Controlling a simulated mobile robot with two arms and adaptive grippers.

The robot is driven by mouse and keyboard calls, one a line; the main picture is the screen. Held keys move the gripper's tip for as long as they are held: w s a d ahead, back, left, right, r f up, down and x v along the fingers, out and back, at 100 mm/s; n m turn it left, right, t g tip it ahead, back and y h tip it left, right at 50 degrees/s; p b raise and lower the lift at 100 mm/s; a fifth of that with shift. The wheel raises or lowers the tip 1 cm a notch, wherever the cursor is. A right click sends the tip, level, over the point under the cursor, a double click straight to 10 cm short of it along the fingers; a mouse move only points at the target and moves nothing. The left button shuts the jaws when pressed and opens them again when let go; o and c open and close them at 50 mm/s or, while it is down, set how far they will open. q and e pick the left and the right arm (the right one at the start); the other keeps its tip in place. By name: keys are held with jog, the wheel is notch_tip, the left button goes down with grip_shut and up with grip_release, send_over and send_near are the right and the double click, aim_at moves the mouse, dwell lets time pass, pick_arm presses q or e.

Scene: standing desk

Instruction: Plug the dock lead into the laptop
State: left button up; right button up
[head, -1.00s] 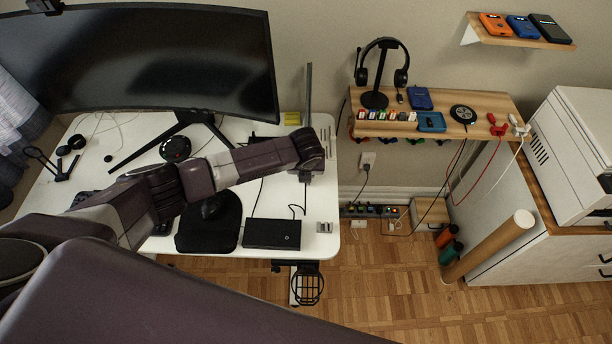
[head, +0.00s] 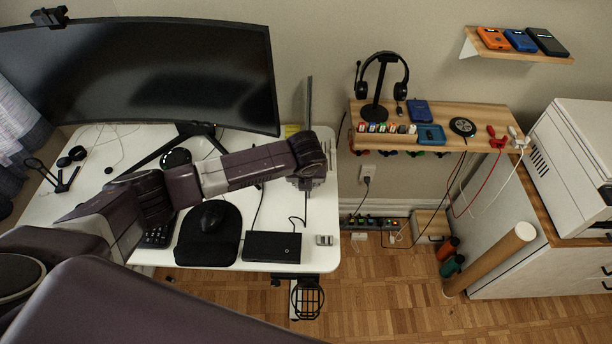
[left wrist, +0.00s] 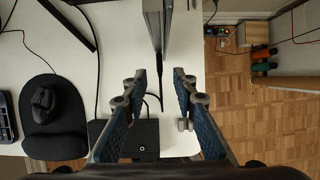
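The laptop (head: 309,105) stands on edge as a thin grey slab at the desk's right side; its near end shows in the left wrist view (left wrist: 153,18). The dock, a black box (head: 272,246), lies at the desk's front right. The dark dock lead (left wrist: 161,95) runs in line with the laptop's near end, its tip at or very near it; I cannot tell whether it is seated. A loop of cable bends toward the dock. My left gripper (head: 307,180) is open, its blue-padded fingers (left wrist: 160,76) apart on both sides of the lead. My right gripper is not in view.
A large monitor (head: 140,75) stands behind my left arm. A mouse (head: 211,217) on a black mat and a small grey block (head: 324,240) are near the front edge. A wall shelf (head: 490,118) with a headset and small devices is to the right.

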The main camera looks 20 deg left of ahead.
pick_arm(q)
jog(key=v, duration=0.7)
dwell(0.4)
